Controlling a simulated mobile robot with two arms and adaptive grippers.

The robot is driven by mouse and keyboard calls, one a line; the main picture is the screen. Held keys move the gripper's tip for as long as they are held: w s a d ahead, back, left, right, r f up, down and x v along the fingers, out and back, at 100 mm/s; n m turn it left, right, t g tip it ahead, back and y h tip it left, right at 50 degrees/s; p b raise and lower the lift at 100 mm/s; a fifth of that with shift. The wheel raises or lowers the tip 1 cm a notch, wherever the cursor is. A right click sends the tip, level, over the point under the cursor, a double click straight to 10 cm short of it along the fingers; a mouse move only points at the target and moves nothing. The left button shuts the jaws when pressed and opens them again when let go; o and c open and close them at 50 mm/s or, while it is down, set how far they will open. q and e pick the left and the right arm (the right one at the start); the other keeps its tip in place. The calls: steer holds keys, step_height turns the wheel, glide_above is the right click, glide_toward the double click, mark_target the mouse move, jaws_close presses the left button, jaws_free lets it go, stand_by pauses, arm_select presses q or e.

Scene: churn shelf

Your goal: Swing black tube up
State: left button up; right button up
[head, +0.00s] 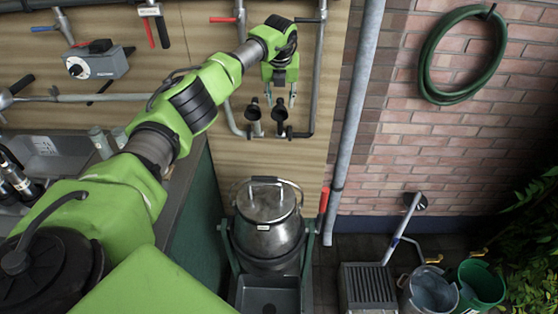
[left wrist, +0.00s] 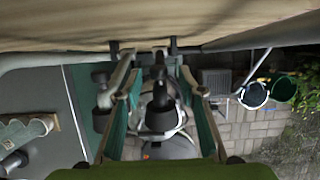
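My left gripper (head: 280,98) is open, fingers pointing down, in front of the panel just above these ends. In the left wrist view, a black cup end (left wrist: 160,116) shows between the spread fingers (left wrist: 160,85); contact cannot be told. My right gripper is not in view.
A metal churn (head: 268,232) stands in a green frame below the tubes. A grey pipe (head: 355,110) runs down the wall to the right. A grey box (head: 100,65) hangs on the panel at left. Buckets (head: 482,282) stand on the floor at right.

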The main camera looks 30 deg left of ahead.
arm_select(q)
steer(key=shift+p+v, duration=1.85)
steer(key=shift+v, duration=1.3)
